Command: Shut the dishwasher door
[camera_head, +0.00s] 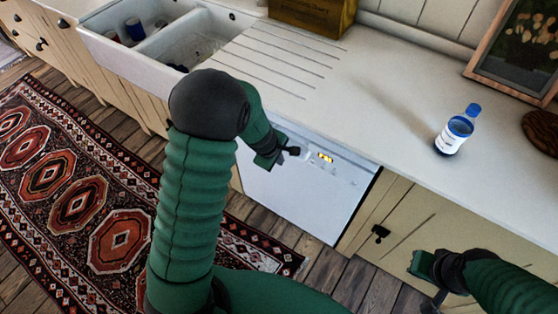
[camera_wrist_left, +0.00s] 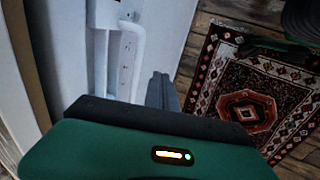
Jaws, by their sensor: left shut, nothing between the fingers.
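The dishwasher door (camera_head: 300,195) is a white panel below the counter in the head view, standing upright or nearly so. A lit yellow display (camera_head: 325,158) shows near its top edge. I cannot tell whether a small gap remains. My left gripper (camera_head: 296,151) is shut and empty at the door's top edge, beside the display; whether it touches is unclear. In the left wrist view, the gripper's fingers (camera_wrist_left: 160,90) are close to white dishwasher parts (camera_wrist_left: 128,60). My right gripper (camera_head: 432,280) is low at the right, in front of the cabinet; its fingers are unclear.
The counter (camera_head: 375,120) runs above the dishwasher, with a blue-capped bottle (camera_head: 454,134) on it. A white sink (camera_head: 150,55) is at the upper left. A cream cabinet (camera_head: 420,225) adjoins on the right. A patterned rug (camera_head: 75,200) lies on the wooden floor.

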